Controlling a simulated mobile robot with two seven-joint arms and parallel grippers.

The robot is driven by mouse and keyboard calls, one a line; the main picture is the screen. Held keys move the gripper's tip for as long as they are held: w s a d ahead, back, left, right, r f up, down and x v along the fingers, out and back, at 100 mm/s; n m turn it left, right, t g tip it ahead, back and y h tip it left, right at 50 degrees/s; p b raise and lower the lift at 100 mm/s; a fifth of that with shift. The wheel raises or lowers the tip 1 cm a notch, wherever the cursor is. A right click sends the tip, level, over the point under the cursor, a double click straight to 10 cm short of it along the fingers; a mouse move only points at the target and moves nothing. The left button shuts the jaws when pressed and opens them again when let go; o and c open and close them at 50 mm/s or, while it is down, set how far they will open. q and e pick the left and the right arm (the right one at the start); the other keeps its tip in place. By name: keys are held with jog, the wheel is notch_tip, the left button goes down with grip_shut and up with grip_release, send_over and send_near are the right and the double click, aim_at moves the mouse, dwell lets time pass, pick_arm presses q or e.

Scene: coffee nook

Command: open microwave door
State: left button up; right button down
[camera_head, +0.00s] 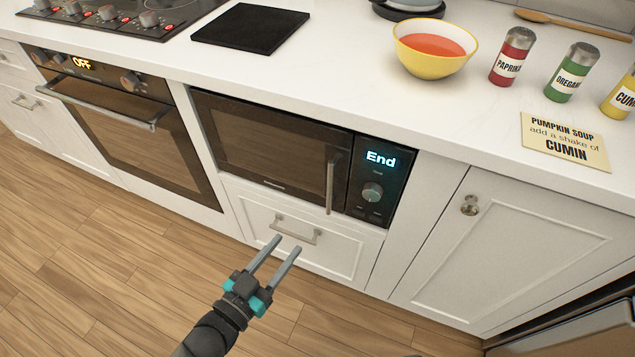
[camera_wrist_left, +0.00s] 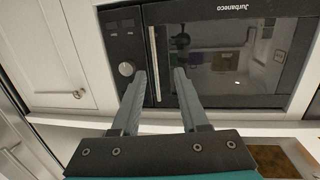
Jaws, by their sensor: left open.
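The microwave (camera_head: 270,140) is built in under the white counter, and its dark door is closed. Its upright bar handle (camera_head: 333,180) is at the door's right side, beside the panel (camera_head: 375,185) that reads "End". My left gripper (camera_head: 286,245) is open and empty, in front of the drawer below the microwave, lower than the handle and to its left in the head view. In the left wrist view the handle (camera_wrist_left: 154,62) shows beyond the gap between the open fingers (camera_wrist_left: 160,78), apart from them. My right gripper is not in view.
A drawer (camera_head: 300,240) with a bar handle is under the microwave. A closed cabinet (camera_head: 510,240) stands to its right and an oven (camera_head: 130,120) to its left. A yellow soup bowl (camera_head: 430,65) and spice jars stand on the counter. The wooden floor (camera_head: 110,260) in front is clear.

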aim_at(328, 192)
pick_arm(q)
jog(key=shift+t+h, duration=0.3)
jog(key=shift+h, duration=0.2)
jog(key=r+b+x, duration=0.1)
jog(key=x, duration=0.3)
jog(key=r+b+x, duration=0.1)
jog(key=x, duration=0.4)
jog(key=r+b+x, duration=0.1)
jog(key=b+x, duration=0.1)
jog(key=x, duration=0.3)
jog(key=shift+d, duration=0.35)
jog(key=shift+w+d, duration=0.4)
jog(key=shift+w, duration=0.25)
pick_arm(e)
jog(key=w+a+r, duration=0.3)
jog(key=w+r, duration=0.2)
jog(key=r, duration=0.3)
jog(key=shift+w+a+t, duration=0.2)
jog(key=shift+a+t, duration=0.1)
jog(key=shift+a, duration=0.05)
pick_arm(q)
jog(key=shift+c, duration=0.3)
grip_shut()
